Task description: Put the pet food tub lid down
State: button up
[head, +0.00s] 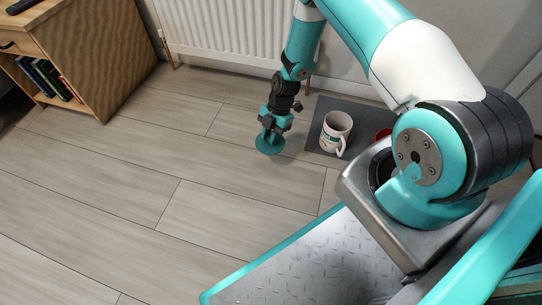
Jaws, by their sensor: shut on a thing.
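My gripper (270,128) is at the end of the arm, left of the dark mat. It is shut on a round teal disc, which looks like the lid (268,147). The disc is on or just above the wood floor; I cannot tell which. The jaws hide part of its top. A white container with dark print (336,132) stands on the mat to the right of my gripper, its top open. It looks like a mug with a handle; I cannot tell if it is the pet food tub.
The dark mat (318,147) lies by the wall, with a red item (383,133) partly hidden by my arm. A white radiator (225,28) is behind. A wooden cabinet with books (110,60) stands at the left. The floor (130,190) in front is clear.

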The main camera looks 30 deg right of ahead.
notch_tip(320, 180, down, 9)
jog(key=b, duration=0.4)
jog(key=shift+r, duration=0.35)
jog(key=o, duration=0.5)
jog(key=shift+f, duration=0.2)
jog(key=shift+c, duration=0.2)
jog(key=o, duration=0.4)
jog(key=shift+o, duration=0.2)
